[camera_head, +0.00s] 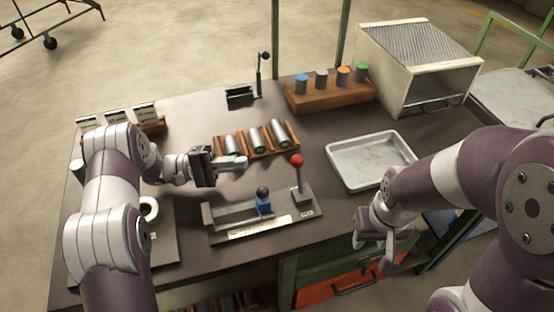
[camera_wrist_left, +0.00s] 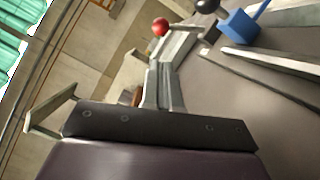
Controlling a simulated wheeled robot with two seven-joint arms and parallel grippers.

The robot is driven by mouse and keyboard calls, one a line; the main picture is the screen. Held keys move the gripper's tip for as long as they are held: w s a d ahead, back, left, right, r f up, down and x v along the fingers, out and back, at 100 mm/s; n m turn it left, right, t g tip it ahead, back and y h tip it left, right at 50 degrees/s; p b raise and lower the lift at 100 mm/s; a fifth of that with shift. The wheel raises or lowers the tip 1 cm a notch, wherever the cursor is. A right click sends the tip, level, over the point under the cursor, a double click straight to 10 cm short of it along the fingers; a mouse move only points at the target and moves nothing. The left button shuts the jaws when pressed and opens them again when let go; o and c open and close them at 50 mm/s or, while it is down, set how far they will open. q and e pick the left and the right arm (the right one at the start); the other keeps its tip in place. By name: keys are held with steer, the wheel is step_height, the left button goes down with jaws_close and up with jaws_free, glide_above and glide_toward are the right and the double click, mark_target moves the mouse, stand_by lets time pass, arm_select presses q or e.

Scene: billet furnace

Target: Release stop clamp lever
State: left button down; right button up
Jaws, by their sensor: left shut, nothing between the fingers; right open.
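A fixture plate (camera_head: 222,238) on the bench carries a grey bar and a blue stop block (camera_head: 264,206) with a black-knobbed lever (camera_head: 262,191). A taller lever with a red knob (camera_head: 296,160) stands upright at its right end. I cannot tell by label which is the clamp lever. My left gripper (camera_head: 241,163) is shut and empty, above the bench behind the black knob and left of the red one, touching neither. The left wrist view shows its fingers (camera_wrist_left: 180,50), the red knob (camera_wrist_left: 160,27), the black knob (camera_wrist_left: 207,5) and the blue block (camera_wrist_left: 240,23). My right gripper (camera_head: 375,255) is open and empty near the bench's front edge.
A wooden rack of metal billets (camera_head: 262,154) lies just behind the fixture. A shallow metal tray (camera_head: 342,181) is to the right. A block with coloured cylinders (camera_head: 300,103) and a box furnace (camera_head: 397,85) stand at the back right.

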arm_select(q)
steer(key=shift+d+r, duration=0.1)
arm_select(e)
steer(key=shift+r, duration=0.1)
arm_select(q)
steer(key=shift+d, duration=0.35)
steer(key=p, duration=0.2)
glide_toward(299, 175)
steer(key=w+d, duration=0.1)
steer(key=w+d+r, duration=0.1)
steer(key=d, duration=0.1)
steer(key=w+d+r, duration=0.1)
steer(key=w, duration=0.1)
steer(key=shift+d+r, duration=0.2)
steer(key=shift+d, duration=0.2)
arm_select(e)
steer(key=shift+r, duration=0.7)
arm_select(q)
steer(key=shift+s+r+m, duration=0.1)
steer(key=shift+r+m, duration=0.05)
steer(key=shift+m, duration=0.15)
arm_select(e)
steer(key=shift+s+r, duration=0.1)
steer(key=shift+r, duration=0.05)
